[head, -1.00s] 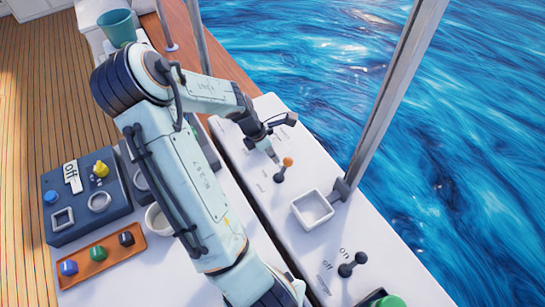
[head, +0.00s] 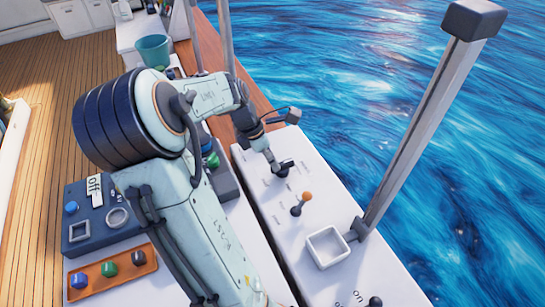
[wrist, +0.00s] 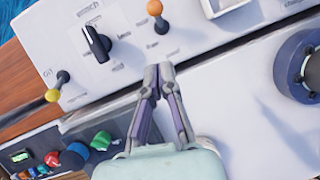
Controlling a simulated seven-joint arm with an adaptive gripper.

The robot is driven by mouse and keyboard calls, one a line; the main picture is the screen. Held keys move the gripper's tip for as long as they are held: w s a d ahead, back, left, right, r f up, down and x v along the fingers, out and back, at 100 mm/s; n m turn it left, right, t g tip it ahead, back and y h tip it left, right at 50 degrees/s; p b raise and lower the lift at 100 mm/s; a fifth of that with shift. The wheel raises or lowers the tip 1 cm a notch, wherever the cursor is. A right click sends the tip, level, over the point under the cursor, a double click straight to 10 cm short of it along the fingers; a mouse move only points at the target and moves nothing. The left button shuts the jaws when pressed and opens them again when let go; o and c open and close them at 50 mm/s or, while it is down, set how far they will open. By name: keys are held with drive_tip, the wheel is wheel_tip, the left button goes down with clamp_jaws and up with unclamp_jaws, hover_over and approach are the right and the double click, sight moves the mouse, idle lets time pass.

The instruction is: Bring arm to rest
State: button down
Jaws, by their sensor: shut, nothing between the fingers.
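My arm reaches over the white control panel (head: 340,262) in the head view. My gripper (head: 277,170) is shut and empty, close to the black switch knob (head: 287,164). In the wrist view the closed fingertips (wrist: 158,70) point towards the panel's edge, apart in the picture from the black knob (wrist: 96,42) and the orange-tipped lever (wrist: 156,10). The orange-tipped lever (head: 306,197) stands on the panel nearer the camera. I cannot tell the fingertips' height above the panel.
A white square tray (head: 325,247) and a grey post (head: 425,125) stand by the panel. A blue switch box (head: 95,222) and an orange tray (head: 112,272) with coloured pieces lie left. A teal bucket (head: 153,50) is behind. A yellow-tipped lever (wrist: 54,95) shows in the wrist view.

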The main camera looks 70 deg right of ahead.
drive_tip(key=shift+w+r, duration=0.1)
drive_tip(key=shift+r, duration=0.5)
